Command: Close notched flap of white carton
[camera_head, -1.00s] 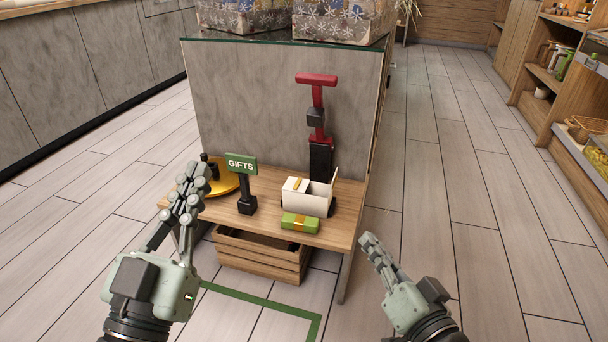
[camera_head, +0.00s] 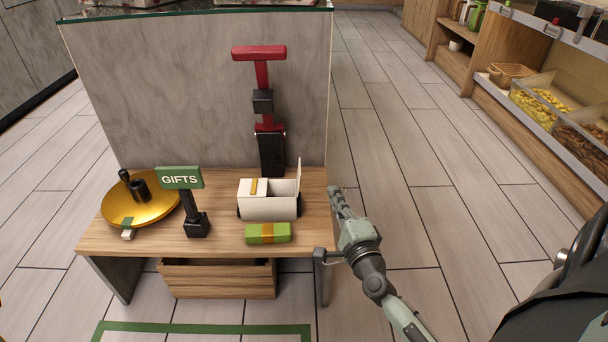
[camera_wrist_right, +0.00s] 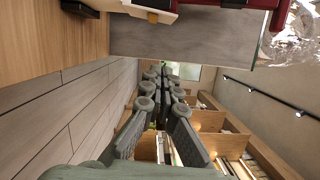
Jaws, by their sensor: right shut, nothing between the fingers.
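The white carton (camera_head: 268,207) stands on the low wooden table in the head view. A gold-banded flap (camera_head: 253,187) lies over its left part. A flap stands upright at its right end (camera_head: 299,174), and the carton is open between them; I cannot make out the notch. My right gripper (camera_head: 334,191) is shut and empty, just right of the carton and the table's right edge, apart from the upright flap. In the right wrist view its fingers (camera_wrist_right: 165,75) are together, and a bit of the carton (camera_wrist_right: 150,12) shows at the top. My left gripper is not in view.
A green box with a gold band (camera_head: 268,233) lies in front of the carton. A GIFTS sign (camera_head: 181,178) and a gold disc (camera_head: 140,204) are left. A red-and-black tool (camera_head: 262,110) stands behind. A wooden crate (camera_head: 218,280) is below the table. Floor right is clear.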

